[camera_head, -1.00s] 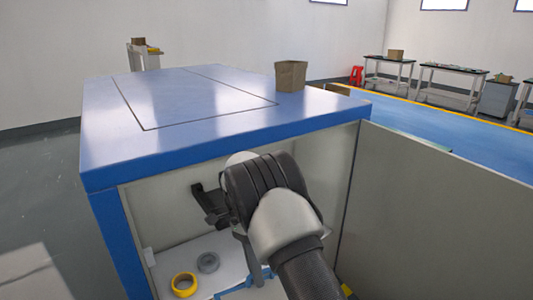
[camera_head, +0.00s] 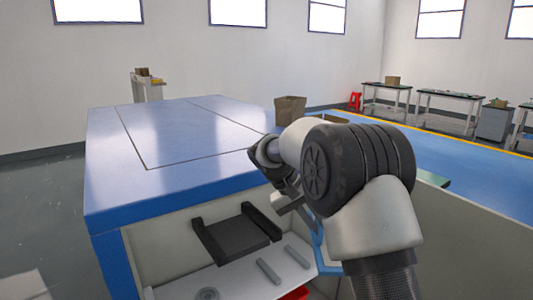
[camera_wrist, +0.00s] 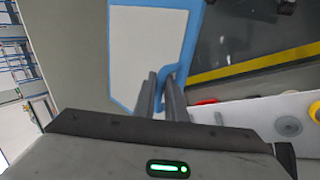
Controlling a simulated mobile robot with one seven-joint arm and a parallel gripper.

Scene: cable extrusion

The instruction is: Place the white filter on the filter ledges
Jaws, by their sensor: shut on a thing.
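The white filter (camera_wrist: 147,50), a flat pale panel with a blue frame, fills the upper middle of the wrist view. In the head view, part of the filter's blue frame (camera_head: 319,245) shows below my gripper (camera_head: 290,200), at the right of the cabinet opening. My arm hides much of it there. A black bracket with two raised side rails (camera_head: 238,238), seemingly the filter ledges, sits inside the opening, left of and apart from the filter.
The blue-topped cabinet (camera_head: 185,150) has a cardboard box (camera_head: 290,110) on its top. Two grey bars (camera_head: 268,271) and a grey ring (camera_head: 207,294) are on its white inner floor. A red item (camera_head: 297,293) lies low at right. A yellow ring (camera_wrist: 289,126) shows in the wrist view.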

